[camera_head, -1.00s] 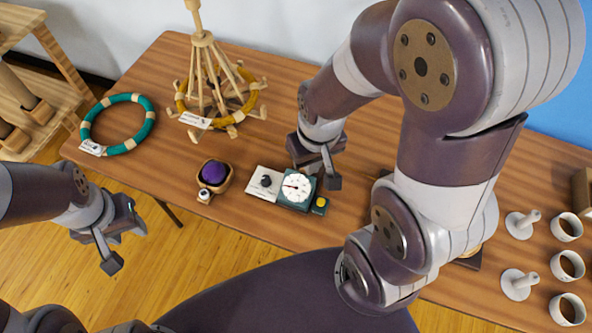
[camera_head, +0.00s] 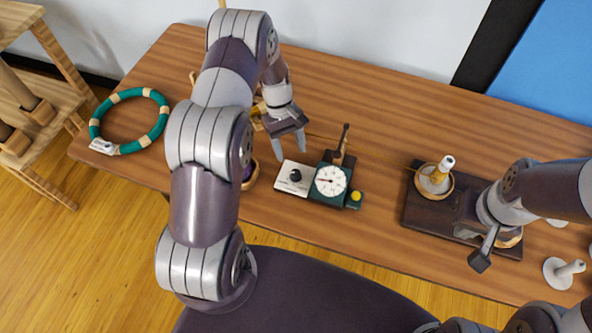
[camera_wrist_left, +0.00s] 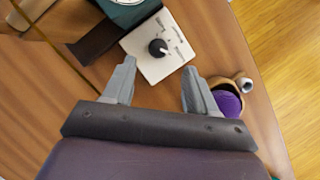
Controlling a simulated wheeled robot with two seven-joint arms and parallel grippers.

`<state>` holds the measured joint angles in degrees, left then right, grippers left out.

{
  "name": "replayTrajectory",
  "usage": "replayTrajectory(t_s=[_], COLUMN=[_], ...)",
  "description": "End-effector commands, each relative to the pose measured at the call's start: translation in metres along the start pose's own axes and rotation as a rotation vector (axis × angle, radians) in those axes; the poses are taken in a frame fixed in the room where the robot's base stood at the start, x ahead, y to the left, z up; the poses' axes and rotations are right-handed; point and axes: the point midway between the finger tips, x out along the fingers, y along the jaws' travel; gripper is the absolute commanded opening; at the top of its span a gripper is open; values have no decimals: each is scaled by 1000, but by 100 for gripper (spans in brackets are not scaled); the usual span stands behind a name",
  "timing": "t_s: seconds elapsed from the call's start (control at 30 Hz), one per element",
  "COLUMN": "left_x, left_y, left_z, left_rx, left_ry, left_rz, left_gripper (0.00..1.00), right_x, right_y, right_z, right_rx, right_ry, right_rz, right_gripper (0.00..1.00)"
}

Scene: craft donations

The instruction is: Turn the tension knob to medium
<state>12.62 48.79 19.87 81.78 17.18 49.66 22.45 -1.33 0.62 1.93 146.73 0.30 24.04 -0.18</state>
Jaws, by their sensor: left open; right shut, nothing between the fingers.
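The black tension knob (camera_head: 295,175) sits on a white labelled plate (camera_head: 287,186) beside a dark green box with a round white dial (camera_head: 330,181). In the left wrist view the knob (camera_wrist_left: 157,48) lies just beyond and between my fingertips, with small markings around it too small to read. I cannot tell which marking it points to. My left gripper (camera_head: 290,154) is open and empty, just behind the plate and not touching the knob. My right gripper (camera_head: 483,252) is shut and empty at the right, over the dark wooden base, far from the knob.
A purple ball in a wooden holder (camera_wrist_left: 229,103) is close to one left finger. A yellow button (camera_head: 355,196) is right of the dial. A green ring (camera_head: 92,128) lies at the left. A dark base (camera_head: 425,219) carries a wooden cup and peg. The table's back middle is clear.

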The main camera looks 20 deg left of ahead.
Motion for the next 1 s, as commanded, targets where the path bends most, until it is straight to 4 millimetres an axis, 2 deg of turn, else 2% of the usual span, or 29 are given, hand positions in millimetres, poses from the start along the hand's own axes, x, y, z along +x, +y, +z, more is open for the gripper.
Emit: replayTrajectory(t_s=[0.03, 0.2, 0.3, 0.47, 0.67, 0.7, 0.77, 0.8, 0.87, 1.0], left_x=[9, 49, 65, 77, 78, 78, 78, 78, 78, 78], left_y=[0, 0, 0, 0, 0, 0, 0, 0, 0, 0], left_z=[3, 2, 1, 1, 0, 0, 0, 0, 0, 0], left_rx=[0, 2, 4, 4, 4, 4, 4, 4, 5, 3], left_ry=[-3, 0, 1, 3, 4, 4, 4, 4, 4, 4], left_rz=[-3, -3, -1, 0, 0, 0, 0, 0, 0, 1], left_gripper=[57, 57, 57, 57, 57, 54, 34, 21, 3, 4], right_x=[-8, -15, -17, -18, -17, -17, -17, -17, -17, -17], right_y=[0, 0, 0, 0, 0, 0, 0, 0, 0, 0], right_z=[-2, -2, -3, -3, -2, -3, -3, -3, -3, -3], right_rx=[0, 0, 0, 0, 0, 0, 0, 0, 0, 0], right_ry=[2, 2, 2, 2, 2, 2, 2, 2, 2, 2], right_rz=[0, 0, 0, 0, 0, 0, 0, 0, 0, 0], right_gripper=[0, 0, 0, 0, 0, 0, 0, 0, 0, 0])
